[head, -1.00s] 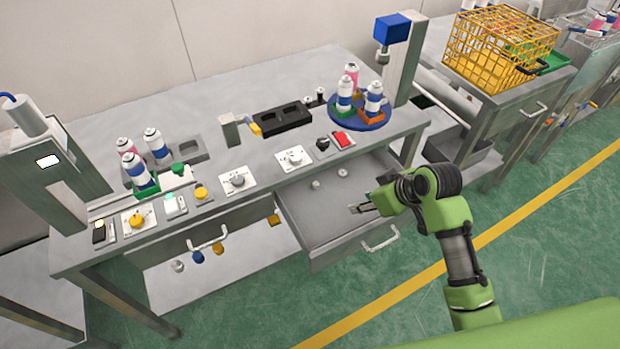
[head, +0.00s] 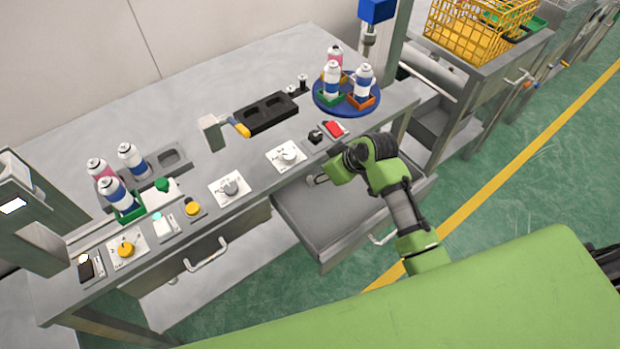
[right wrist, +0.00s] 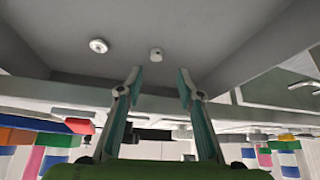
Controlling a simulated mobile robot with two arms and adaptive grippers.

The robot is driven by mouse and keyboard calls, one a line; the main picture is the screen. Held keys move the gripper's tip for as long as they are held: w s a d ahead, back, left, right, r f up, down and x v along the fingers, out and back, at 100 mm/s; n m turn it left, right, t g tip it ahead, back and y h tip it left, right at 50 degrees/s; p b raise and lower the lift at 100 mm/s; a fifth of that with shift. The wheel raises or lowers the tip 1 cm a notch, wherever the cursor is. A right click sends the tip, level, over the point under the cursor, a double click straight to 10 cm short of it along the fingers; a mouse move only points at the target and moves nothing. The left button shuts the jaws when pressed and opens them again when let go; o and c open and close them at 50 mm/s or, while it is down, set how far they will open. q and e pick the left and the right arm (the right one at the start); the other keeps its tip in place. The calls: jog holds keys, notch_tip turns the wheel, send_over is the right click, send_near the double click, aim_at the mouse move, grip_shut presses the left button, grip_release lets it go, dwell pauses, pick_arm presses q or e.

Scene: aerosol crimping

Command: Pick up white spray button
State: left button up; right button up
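A small white button (right wrist: 156,54) with a dark spot on its side lies on the grey drawer floor (right wrist: 60,45). A round white ring-like piece (right wrist: 98,46) lies to its left. My right gripper (right wrist: 160,77) is open and empty, with the white button just beyond the gap between its fingertips and apart from them. In the head view my right gripper (head: 318,180) is over the back of the open drawer (head: 325,215), and the small white pieces are hidden or too small to make out there. My left gripper is out of view.
The table above the drawer carries knobs (head: 231,187), a black holder (head: 266,113) and a blue turntable (head: 347,105) with several cans. A yellow basket (head: 465,35) stands at the back right. The drawer's front part is clear.

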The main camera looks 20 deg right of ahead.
jog(key=shift+w+a+f, duration=0.25)
jog(key=shift+w+f, duration=0.05)
jog(key=shift+f, duration=0.15)
jog(key=shift+w+f, duration=0.2)
jog(key=shift+f, duration=0.1)
jog(key=shift+w+f, duration=0.15)
jog(key=shift+f, duration=0.15)
jog(key=x, duration=0.4)
jog(key=shift+d, duration=0.15)
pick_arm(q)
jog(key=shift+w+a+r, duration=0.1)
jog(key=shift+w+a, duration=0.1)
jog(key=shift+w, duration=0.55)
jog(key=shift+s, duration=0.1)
pick_arm(e)
jog(key=c, duration=0.7)
